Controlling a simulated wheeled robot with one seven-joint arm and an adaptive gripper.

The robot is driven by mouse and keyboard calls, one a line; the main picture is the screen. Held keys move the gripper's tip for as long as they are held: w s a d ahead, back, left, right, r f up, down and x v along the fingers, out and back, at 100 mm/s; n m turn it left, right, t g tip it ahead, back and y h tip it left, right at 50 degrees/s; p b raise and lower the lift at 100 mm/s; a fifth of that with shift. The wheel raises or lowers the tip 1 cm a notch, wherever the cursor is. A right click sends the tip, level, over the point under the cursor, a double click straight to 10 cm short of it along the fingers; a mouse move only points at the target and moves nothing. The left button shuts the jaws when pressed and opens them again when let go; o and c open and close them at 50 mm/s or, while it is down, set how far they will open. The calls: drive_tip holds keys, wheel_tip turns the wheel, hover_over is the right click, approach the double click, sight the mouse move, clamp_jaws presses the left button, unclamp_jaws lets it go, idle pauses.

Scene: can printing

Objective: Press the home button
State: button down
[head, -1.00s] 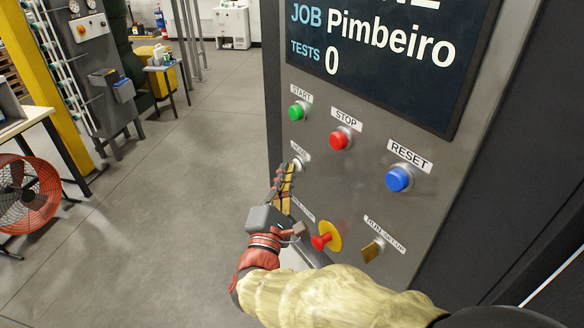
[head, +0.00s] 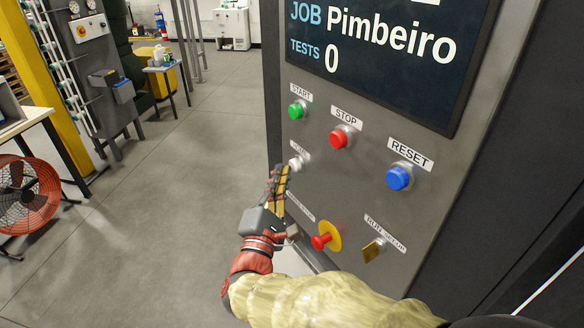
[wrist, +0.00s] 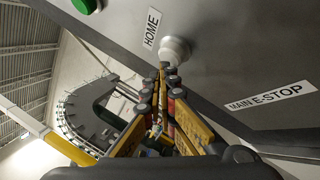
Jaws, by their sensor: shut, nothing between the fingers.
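The white home button (head: 297,162) is on the grey control panel, below the green start button. In the wrist view the white button (wrist: 175,50) sits beside its HOME label (wrist: 152,28). My gripper (head: 280,170) is shut and empty, with its fingertips just below the button in the head view. In the wrist view the fingertips (wrist: 168,70) appear right at the button's lower edge. I cannot tell whether they touch it.
The panel also has a green start button (head: 297,110), a red stop button (head: 340,137), a blue reset button (head: 399,178), a red emergency stop (head: 321,241) on yellow, and a key switch (head: 373,250). A fan (head: 25,195) stands far left. The floor between is clear.

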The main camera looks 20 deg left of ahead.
drive_tip(key=shift+s+a, duration=0.25)
drive_tip(key=shift+s, duration=0.1)
drive_tip(key=s+a, duration=0.1)
drive_tip(key=s, duration=0.1)
drive_tip(key=s+a+b, duration=0.1)
drive_tip(key=s+a, duration=0.1)
drive_tip(key=shift+a, duration=0.1)
idle(0.4)
idle(0.6)
